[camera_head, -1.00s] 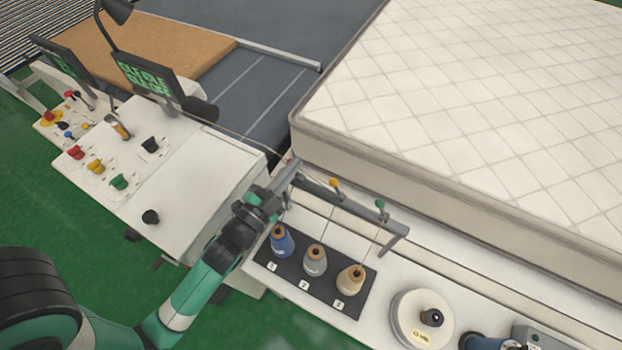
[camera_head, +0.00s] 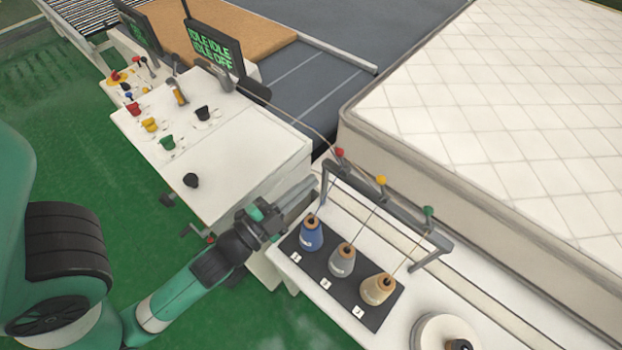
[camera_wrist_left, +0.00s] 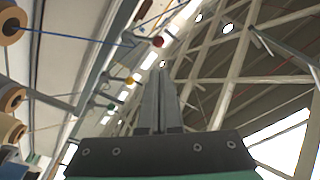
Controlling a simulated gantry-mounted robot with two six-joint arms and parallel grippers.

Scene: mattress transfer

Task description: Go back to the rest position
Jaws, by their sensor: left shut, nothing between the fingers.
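My left gripper (camera_head: 306,187) is shut and empty in the head view. It is in front of the thread stand's left end, close to the blue spool (camera_head: 312,235). In the left wrist view the two grey fingers (camera_wrist_left: 158,75) lie together and point up toward the roof beams. My left arm, green and white, comes in from the lower left. My right gripper is not in view.
Grey (camera_head: 342,261) and tan (camera_head: 378,289) spools stand on a black mat under the thread rail (camera_head: 390,208). A quilted mattress (camera_head: 500,110) lies at the right. A white control panel (camera_head: 235,150) with knobs is at the left. Green floor is open at lower left.

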